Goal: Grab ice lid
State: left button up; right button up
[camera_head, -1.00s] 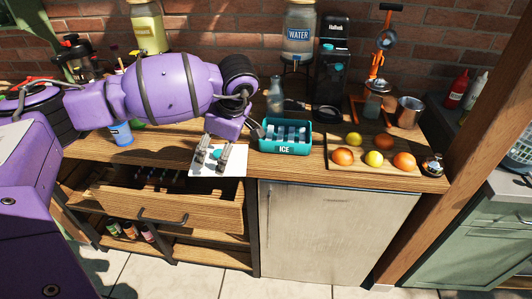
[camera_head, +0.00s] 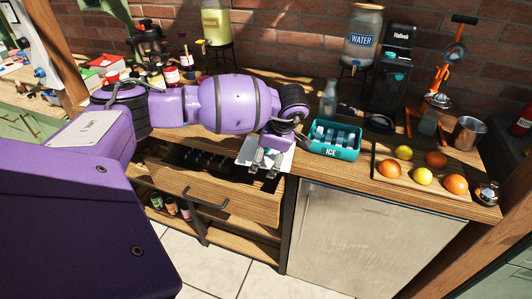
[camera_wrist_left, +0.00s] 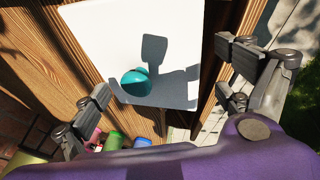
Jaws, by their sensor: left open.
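The ice lid is a flat white panel (camera_head: 250,151) with a round teal knob. It lies on the wooden counter at its front edge, left of the teal ice box (camera_head: 332,153). In the left wrist view the lid (camera_wrist_left: 95,25) fills the upper middle and its knob (camera_wrist_left: 136,82) stands up from it. My left gripper (camera_head: 267,168) is over the lid, open and empty. In the wrist view its fingers (camera_wrist_left: 163,78) are spread on either side of the knob, apart from it. The gripper hides part of the lid in the head view. My right gripper is not in view.
A drawer (camera_head: 228,203) stands open below the lid. The ice box holds ice cubes. A bottle (camera_head: 329,100) stands behind it, and a board (camera_head: 410,186) with several citrus fruits lies to its right. A water dispenser (camera_head: 362,35) and a dark machine (camera_head: 391,70) stand at the back.

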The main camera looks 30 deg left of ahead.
pick_arm(q)
jog(key=c, duration=1.3)
jog(key=shift+r, duration=0.1)
